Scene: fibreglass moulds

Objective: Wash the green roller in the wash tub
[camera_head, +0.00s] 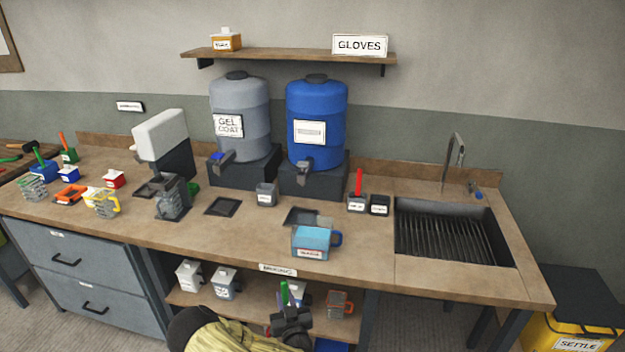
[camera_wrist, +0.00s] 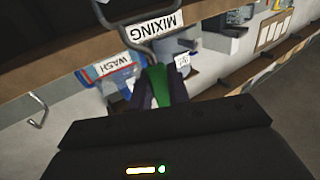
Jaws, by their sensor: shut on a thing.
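My gripper (camera_head: 291,318) is low in front of the bench, below the worktop edge. It is shut on the green roller's handle (camera_wrist: 157,82), which stands up between the fingers in the wrist view. The green handle (camera_head: 284,291) also shows above my gripper in the head view. A bent wire frame runs from the handle to the top of the wrist view; the roller's sleeve is not clearly visible. The wash tub (camera_head: 312,242), clear with blue liquid and a blue handle, stands on the worktop near its front edge. Its label reads WASH in the wrist view (camera_wrist: 113,66).
A sink (camera_head: 450,235) is at the right of the worktop (camera_head: 360,256). Grey and blue barrels (camera_head: 317,105) stand behind. A lower shelf (camera_head: 240,306) holds several containers. A red-handled tool (camera_head: 358,183) stands in a pot right of the wash tub. The worktop's front edge overhangs the shelf.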

